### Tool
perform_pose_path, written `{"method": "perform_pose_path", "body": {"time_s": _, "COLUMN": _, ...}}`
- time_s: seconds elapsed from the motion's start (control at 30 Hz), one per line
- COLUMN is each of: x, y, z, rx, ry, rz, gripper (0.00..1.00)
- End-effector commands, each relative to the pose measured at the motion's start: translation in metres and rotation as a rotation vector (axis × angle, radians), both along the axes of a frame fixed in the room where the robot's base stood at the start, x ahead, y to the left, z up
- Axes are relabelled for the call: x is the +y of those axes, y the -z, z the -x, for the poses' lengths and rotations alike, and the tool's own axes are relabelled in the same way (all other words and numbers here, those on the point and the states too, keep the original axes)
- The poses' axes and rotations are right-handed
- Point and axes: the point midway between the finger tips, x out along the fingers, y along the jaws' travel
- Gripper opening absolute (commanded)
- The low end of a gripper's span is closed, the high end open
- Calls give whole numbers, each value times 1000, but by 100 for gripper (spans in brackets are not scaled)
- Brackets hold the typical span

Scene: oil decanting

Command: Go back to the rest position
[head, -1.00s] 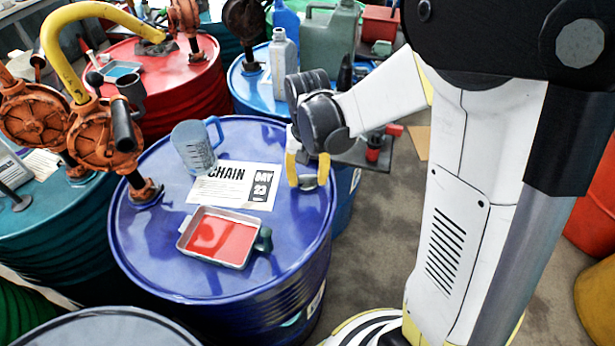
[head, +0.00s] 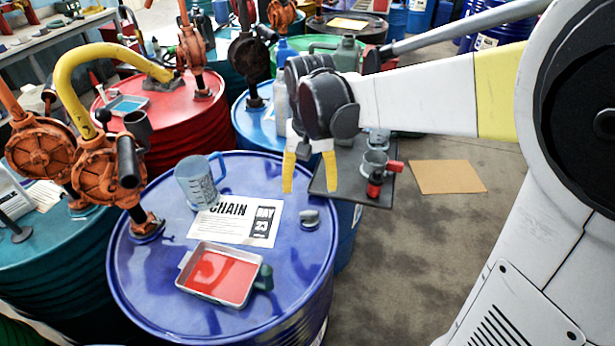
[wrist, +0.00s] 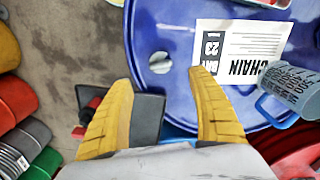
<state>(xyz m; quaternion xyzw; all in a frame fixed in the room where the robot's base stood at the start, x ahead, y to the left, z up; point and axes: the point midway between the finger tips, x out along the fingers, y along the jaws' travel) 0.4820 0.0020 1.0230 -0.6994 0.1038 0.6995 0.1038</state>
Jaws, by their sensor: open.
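My gripper (head: 308,186) is open and empty, with its yellow fingers apart and pointing down. In the head view it hangs above the far right edge of the blue drum (head: 150,265). In the wrist view the two fingers (wrist: 160,85) show nothing between their tips but the drum top and a small grey cap (wrist: 160,63) beyond them. That cap also shows on the drum top in the head view (head: 310,219), below and apart from the fingers.
On the drum are a measuring jug (head: 199,182), a CHAIN sheet (head: 235,222) and a tray of red liquid (head: 221,274). Orange hand pumps (head: 105,165) stand left. A dark shelf (head: 350,180) holds cups behind my gripper. Cardboard (head: 447,177) lies on open floor at right.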

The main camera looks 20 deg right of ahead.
Motion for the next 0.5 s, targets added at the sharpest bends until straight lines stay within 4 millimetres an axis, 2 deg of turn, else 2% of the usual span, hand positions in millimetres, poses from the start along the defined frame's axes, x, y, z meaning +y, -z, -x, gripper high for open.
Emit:
{"method": "perform_pose_path", "body": {"time_s": 0.13, "x": 0, "y": -12, "z": 0, "rx": 0, "ry": 0, "rz": 0, "gripper": 68}}
{"method": "perform_pose_path", "body": {"time_s": 0.5, "x": 0, "y": -14, "z": 0, "rx": 0, "ry": 0, "rz": 0, "gripper": 68}}
